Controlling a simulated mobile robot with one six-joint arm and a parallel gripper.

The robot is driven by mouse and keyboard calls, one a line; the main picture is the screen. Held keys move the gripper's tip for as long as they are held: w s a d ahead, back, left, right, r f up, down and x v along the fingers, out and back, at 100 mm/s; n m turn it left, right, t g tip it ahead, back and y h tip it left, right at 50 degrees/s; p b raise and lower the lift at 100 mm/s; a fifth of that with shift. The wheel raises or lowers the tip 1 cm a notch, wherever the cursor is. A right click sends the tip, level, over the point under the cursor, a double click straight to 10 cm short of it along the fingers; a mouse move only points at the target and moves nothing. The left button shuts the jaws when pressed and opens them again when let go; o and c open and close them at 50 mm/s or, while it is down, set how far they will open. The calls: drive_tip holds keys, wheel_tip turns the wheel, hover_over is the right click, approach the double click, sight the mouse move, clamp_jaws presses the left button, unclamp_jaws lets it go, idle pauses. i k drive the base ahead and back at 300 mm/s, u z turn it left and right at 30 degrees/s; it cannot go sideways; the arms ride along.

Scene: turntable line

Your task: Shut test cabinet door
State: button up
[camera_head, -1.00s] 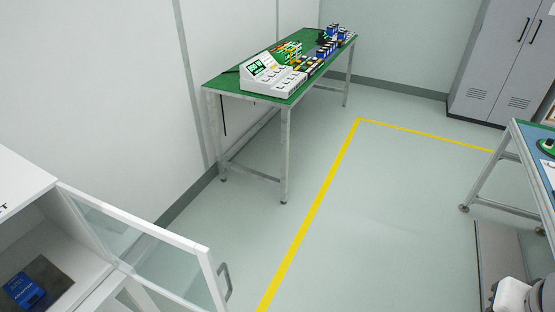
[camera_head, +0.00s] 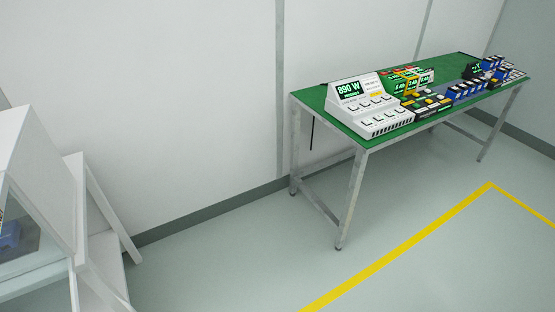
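The white test cabinet (camera_head: 48,165) stands at the left edge, cut off by the frame. A clear pane (camera_head: 22,258) with a white sloping frame is at its lower left. A blue device (camera_head: 9,238) shows at or behind the pane. I cannot tell whether this pane is the door, or how far the door stands open. No door handle is visible. My gripper is not in view.
A green-topped table (camera_head: 345,125) with metal legs stands against the wall. It holds a white console (camera_head: 365,108) reading 890 W and several blue devices (camera_head: 468,90). The floor (camera_head: 240,255) between cabinet and table is clear. A yellow line (camera_head: 410,238) crosses it.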

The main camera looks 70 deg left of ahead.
sight(6, 185)
drive_tip(key=i, duration=0.35)
drive_tip(key=u, duration=1.4)
drive_tip(key=k, duration=0.1)
drive_tip(key=u, duration=2.9)
drive_tip(key=i, duration=1)
drive_tip(key=u, duration=0.2)
drive_tip(key=k, duration=0.4)
drive_tip(key=z, duration=0.05)
